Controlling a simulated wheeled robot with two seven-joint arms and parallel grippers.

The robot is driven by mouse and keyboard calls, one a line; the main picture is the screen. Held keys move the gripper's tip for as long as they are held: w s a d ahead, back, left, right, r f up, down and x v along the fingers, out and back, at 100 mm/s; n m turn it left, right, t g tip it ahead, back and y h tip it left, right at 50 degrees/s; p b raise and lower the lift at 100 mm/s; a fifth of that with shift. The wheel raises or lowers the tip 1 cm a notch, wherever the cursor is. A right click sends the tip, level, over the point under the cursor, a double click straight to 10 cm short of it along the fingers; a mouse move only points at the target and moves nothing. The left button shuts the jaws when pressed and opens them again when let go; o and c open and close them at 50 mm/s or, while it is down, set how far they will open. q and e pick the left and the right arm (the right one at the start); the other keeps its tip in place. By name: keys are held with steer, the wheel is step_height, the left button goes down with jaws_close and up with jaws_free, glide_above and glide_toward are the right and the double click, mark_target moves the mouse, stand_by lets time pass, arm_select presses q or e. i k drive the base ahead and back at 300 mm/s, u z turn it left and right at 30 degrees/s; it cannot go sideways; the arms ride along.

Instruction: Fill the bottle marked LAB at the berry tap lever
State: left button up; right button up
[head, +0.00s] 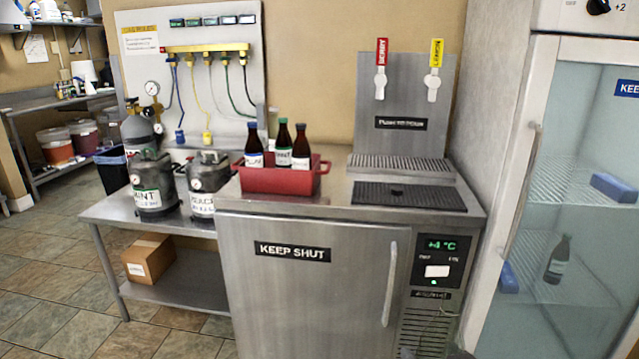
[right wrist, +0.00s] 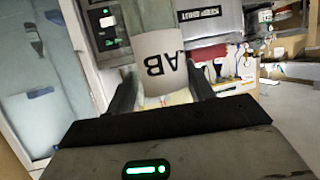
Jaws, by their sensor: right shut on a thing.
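The bottle marked LAB (right wrist: 160,62) shows in the right wrist view with its white label upside down, reading "AB" in part. My right gripper (right wrist: 162,92) is shut around it, one dark finger on each side. In the head view only a faint bit of the bottle and gripper seems to show at the bottom edge, in front of the cabinet's vent. The berry tap lever (head: 380,84) is white with a red tag, on the steel tap tower (head: 405,140). The held bottle is well below it. My left gripper is in neither view.
A lemon tap lever (head: 432,86) stands to the right. A red crate (head: 280,181) with three brown bottles stands left on the KEEP SHUT cabinet (head: 310,300). A glass-door fridge (head: 580,180) stands at right.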

mark_target(382, 45)
steer(key=u, duration=0.6)
steer(key=i, duration=0.75)
steer(key=u, duration=0.2)
